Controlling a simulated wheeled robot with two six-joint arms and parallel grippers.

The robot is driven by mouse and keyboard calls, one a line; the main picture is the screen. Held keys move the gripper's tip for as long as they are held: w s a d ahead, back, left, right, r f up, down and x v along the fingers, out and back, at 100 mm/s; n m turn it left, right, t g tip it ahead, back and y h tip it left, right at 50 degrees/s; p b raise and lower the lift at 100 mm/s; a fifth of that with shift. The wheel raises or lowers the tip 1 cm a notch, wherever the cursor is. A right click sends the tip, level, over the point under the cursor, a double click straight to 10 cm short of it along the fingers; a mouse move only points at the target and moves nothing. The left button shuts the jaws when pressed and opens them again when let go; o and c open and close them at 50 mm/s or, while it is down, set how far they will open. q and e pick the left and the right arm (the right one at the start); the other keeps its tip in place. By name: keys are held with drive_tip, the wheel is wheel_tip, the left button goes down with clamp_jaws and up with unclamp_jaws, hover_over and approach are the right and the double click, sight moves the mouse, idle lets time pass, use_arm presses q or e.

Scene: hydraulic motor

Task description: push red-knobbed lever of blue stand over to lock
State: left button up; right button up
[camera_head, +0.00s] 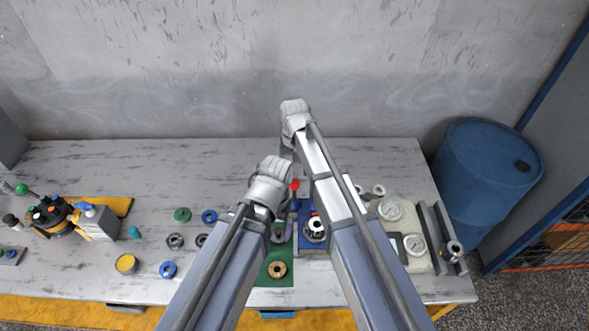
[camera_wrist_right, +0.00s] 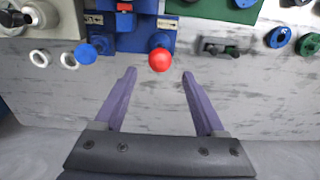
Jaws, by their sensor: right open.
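The blue stand (camera_wrist_right: 130,38) is at the top of the right wrist view. Its lever's round red knob (camera_wrist_right: 160,60) stands out from the stand towards my right gripper (camera_wrist_right: 158,73). The gripper's two purple fingers are open and empty. The knob is just beyond the fingertips, in line with the gap between them. In the head view the red knob (camera_head: 295,184) shows between my two arms, and part of the blue stand (camera_head: 305,213) shows below it.
A pale panel with gauges (camera_head: 390,210) stands right of the stand. A green mat (camera_head: 272,296) with a brass-coloured ring lies left of it. Several rings lie further left on the grey table (camera_head: 110,165). A blue barrel (camera_head: 487,165) stands at the right. The table behind the stand looks clear.

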sight(294, 181)
drive_tip(key=shift+f+b, duration=3.65)
drive_tip(key=shift+f, duration=0.3)
drive_tip(key=c, duration=0.8)
drive_tip(key=shift+c, duration=0.2)
